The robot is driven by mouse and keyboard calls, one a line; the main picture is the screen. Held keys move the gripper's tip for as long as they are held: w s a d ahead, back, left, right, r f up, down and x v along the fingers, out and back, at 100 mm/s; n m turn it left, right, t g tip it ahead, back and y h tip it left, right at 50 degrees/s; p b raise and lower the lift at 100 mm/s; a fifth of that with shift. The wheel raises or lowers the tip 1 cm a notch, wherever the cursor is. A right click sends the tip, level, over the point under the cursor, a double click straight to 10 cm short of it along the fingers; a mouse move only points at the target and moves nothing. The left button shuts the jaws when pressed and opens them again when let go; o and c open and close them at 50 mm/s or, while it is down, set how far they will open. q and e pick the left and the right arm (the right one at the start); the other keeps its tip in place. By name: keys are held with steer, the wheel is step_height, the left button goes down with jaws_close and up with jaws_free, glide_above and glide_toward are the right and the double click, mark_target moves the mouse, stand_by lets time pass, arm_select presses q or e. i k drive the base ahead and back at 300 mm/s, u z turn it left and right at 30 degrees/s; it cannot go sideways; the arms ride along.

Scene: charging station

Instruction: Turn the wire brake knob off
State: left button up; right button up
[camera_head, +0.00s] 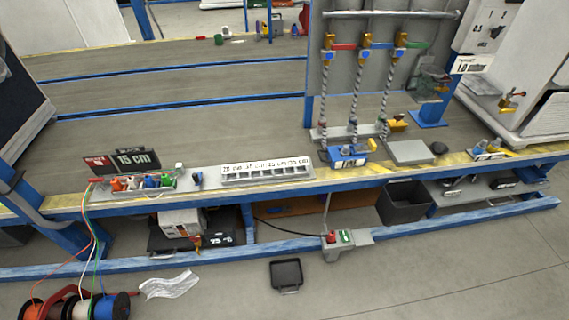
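No thing here is clearly marked as the wire brake knob. A small grey control box (337,247) with a red part (330,238) and a green part (345,236) sits low at the front of the bench, near its lower blue beam. Its markings are too small to read. Several wire spools (85,307) stand on the floor at the lower left, partly cut off by the frame. Red, green, blue and white wires (95,240) run from them up to the bench edge. Neither of my grippers is in view.
A long workbench (200,130) with blue and yellow edging crosses the view. It carries a slotted tray (266,171), a "15 cm" sign (132,160) and a rack (355,90) with coloured handles. A black tray (286,275) and paper (169,284) lie on the floor. The right floor is clear.

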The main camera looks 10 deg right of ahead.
mark_target(98, 180)
steer(key=u, duration=0.45)
steer(key=k, duration=0.55)
steer(key=u, duration=1.05)
steer(key=i, duration=1.6)
steer(key=z, duration=0.4)
